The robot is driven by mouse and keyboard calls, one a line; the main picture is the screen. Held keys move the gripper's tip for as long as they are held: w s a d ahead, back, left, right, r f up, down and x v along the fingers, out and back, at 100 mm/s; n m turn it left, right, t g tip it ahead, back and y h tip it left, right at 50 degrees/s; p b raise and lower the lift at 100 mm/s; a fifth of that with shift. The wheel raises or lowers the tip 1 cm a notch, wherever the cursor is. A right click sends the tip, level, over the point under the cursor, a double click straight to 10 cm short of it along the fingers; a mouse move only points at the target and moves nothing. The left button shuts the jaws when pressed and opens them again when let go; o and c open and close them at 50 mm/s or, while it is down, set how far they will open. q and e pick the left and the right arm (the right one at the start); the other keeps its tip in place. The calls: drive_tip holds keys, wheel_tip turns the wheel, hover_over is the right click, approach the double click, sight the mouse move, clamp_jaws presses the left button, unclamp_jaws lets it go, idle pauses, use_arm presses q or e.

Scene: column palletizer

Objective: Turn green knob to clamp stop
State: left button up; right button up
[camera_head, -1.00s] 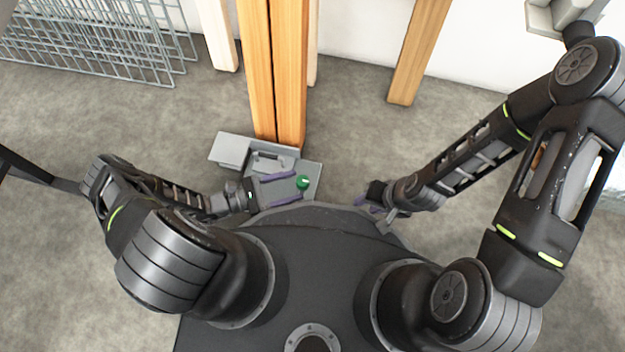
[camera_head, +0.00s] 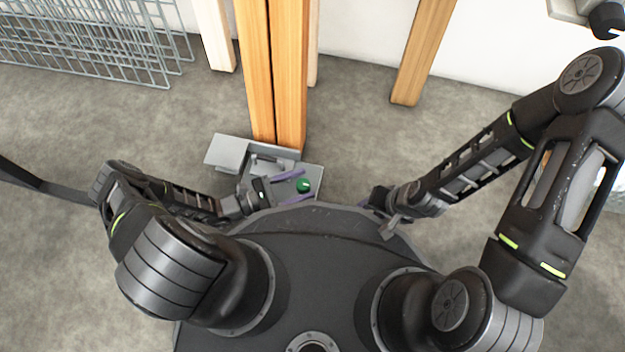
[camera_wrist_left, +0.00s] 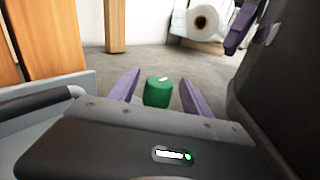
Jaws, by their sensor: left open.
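The green knob (camera_head: 303,186) sits on a grey metal fixture (camera_head: 228,152) at the foot of the wooden posts. My left gripper (camera_head: 292,186) is open, with its purple fingers reaching toward the knob from the left. In the left wrist view the green knob (camera_wrist_left: 158,91), with a pale mark on top, shows between the spread fingertips of my left gripper (camera_wrist_left: 160,88); I cannot tell if either finger touches it. My right gripper (camera_head: 372,200) is at the right edge of my base, partly hidden, and its jaw state is unclear. Its purple finger also shows in the left wrist view.
Tall wooden posts (camera_head: 272,70) rise right behind the fixture. Another wooden post (camera_head: 420,50) stands to the right. A wire mesh rack (camera_head: 90,40) is at the back left. A white roll (camera_wrist_left: 203,20) shows in the left wrist view. Grey floor is open between these.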

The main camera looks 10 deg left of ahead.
use_arm(q)
drive_tip(key=shift+b+x, duration=0.3)
drive_tip(key=shift+x, duration=1.65)
clamp_jaws()
